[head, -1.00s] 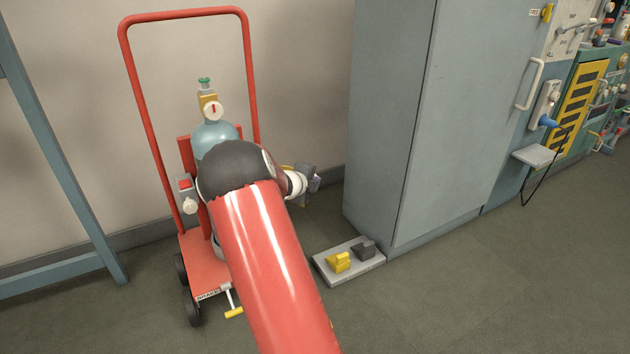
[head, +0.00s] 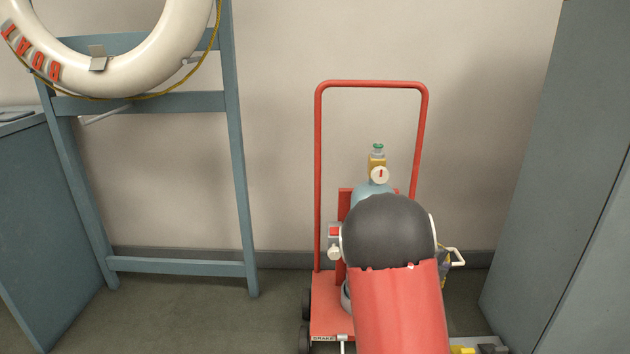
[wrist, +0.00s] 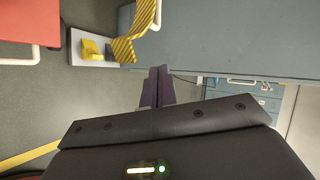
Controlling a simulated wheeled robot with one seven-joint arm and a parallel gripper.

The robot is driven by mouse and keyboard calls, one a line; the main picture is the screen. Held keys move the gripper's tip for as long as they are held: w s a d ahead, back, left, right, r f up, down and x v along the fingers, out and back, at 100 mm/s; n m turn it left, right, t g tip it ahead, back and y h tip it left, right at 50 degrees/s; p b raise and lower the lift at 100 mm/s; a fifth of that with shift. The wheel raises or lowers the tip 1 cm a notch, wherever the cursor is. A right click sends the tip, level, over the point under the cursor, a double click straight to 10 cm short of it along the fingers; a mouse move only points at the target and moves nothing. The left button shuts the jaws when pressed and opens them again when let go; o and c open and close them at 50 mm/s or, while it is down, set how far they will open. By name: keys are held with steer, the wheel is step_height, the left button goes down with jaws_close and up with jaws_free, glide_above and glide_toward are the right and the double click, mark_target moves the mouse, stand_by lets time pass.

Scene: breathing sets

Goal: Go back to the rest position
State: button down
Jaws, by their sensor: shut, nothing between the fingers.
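In the wrist view my gripper (wrist: 157,84) shows as two dark fingers side by side, closed with nothing between them. In the head view my red arm with its dark rounded joint rises at the lower right, in front of the red cart (head: 423,125). The arm hides most of the cart's lower part and much of the gas cylinder (head: 371,188). My fingers cannot be made out clearly in the head view.
A teal frame (head: 238,180) with a white life ring (head: 158,62) stands left. A tall grey cabinet (head: 545,200) stands right. A plate with a yellow pedal (wrist: 90,48) lies on the floor. Floor between the frame and the cart is clear.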

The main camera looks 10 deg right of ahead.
steer(key=s+a+r+n+y, duration=0.4)
steer(key=s+a+n, duration=0.5)
steer(key=a+n, duration=0.1)
steer(key=s+a+r+n+t+y, duration=0.1)
steer(key=s+a+r+n+y, duration=0.3)
steer(key=s+a+n, duration=0.5)
steer(key=s+a+r+n+y, duration=0.3)
steer(key=s+a+n, duration=0.6)
steer(key=a+n, duration=0.3)
steer(key=shift+a+r+n+t+y, duration=0.3)
steer(key=shift+r+n+y, duration=0.1)
steer(key=shift+r+n, duration=0.2)
